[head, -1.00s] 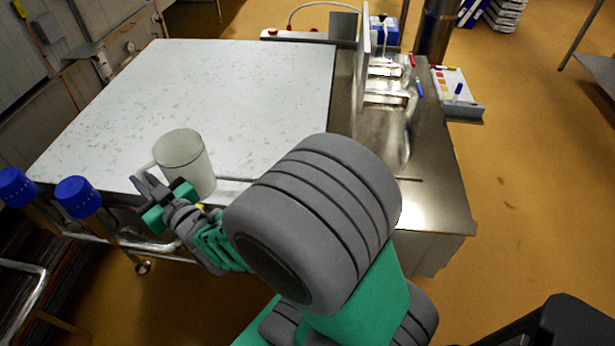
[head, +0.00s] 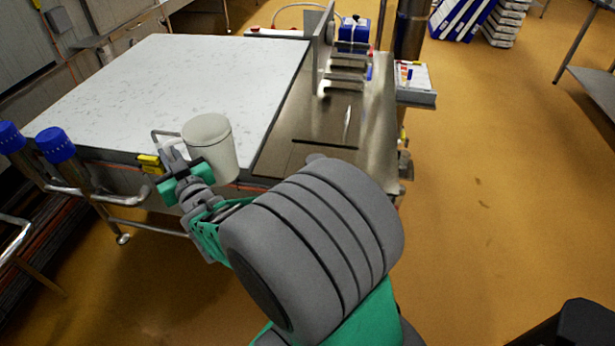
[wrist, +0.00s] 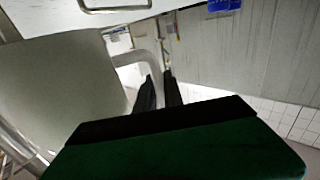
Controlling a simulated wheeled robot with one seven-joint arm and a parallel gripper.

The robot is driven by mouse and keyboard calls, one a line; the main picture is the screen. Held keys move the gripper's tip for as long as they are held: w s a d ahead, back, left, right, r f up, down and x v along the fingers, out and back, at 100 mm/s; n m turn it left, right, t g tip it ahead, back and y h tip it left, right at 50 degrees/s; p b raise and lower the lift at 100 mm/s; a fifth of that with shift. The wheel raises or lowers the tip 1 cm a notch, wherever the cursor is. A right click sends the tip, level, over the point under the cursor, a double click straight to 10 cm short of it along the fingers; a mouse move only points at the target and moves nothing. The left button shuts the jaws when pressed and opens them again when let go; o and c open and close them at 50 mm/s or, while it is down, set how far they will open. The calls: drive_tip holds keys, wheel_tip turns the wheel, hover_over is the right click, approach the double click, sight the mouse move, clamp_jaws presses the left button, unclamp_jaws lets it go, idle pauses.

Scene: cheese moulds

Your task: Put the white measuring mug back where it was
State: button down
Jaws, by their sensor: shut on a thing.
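The white measuring mug (head: 212,148) is upright in the head view, in front of the table's near edge. It also fills the left of the wrist view (wrist: 60,95), with its handle (wrist: 135,60) towards the fingers. My gripper (head: 172,160) is at the mug's left side in the head view. In the wrist view my gripper (wrist: 160,90) has its dark fingers close together at the handle. The exact contact on the handle is partly hidden.
A speckled white tabletop (head: 170,85) is bare. To its right is a steel surface (head: 310,135) with slotted metal pieces (head: 347,75). Two blue-capped posts (head: 55,145) stand at the left by a metal rail (head: 125,198). Open floor lies to the right (head: 500,200).

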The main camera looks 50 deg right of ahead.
drive_tip(key=s+d+f+m+g+h+b, duration=0.1)
drive_tip(key=s+d+m+g+h+b, duration=0.2)
drive_tip(key=d, duration=0.6)
drive_tip(key=s+d+m+g+h+b, duration=0.1)
drive_tip(key=d+m+h+b, duration=0.1)
drive_tip(key=d+h+b, duration=0.45)
drive_tip(key=s+d+r+m+g+h+b, duration=0.1)
drive_tip(key=s+d+m+g+b, duration=0.15)
drive_tip(key=s+d, duration=0.45)
drive_tip(key=s+d+r+m+g+h+b, duration=0.1)
drive_tip(key=s+d+m+g+h, duration=0.25)
drive_tip(key=d, duration=0.55)
drive_tip(key=s+d+f, duration=0.2)
drive_tip(key=d+f, duration=0.2)
drive_tip(key=s+d+f+y+b, duration=0.1)
drive_tip(key=s+d+f, duration=0.1)
drive_tip(key=d+f, duration=0.1)
drive_tip(key=s+d+f+y+b, duration=0.1)
drive_tip(key=d+f, duration=0.3)
drive_tip(key=f, duration=0.1)
drive_tip(key=shift+s+d+f, duration=0.35)
drive_tip(key=shift+s, duration=0.05)
drive_tip(key=shift+f+b, duration=0.2)
drive_tip(key=shift+b, duration=0.1)
drive_tip(key=c, duration=1.5)
unclamp_jaws()
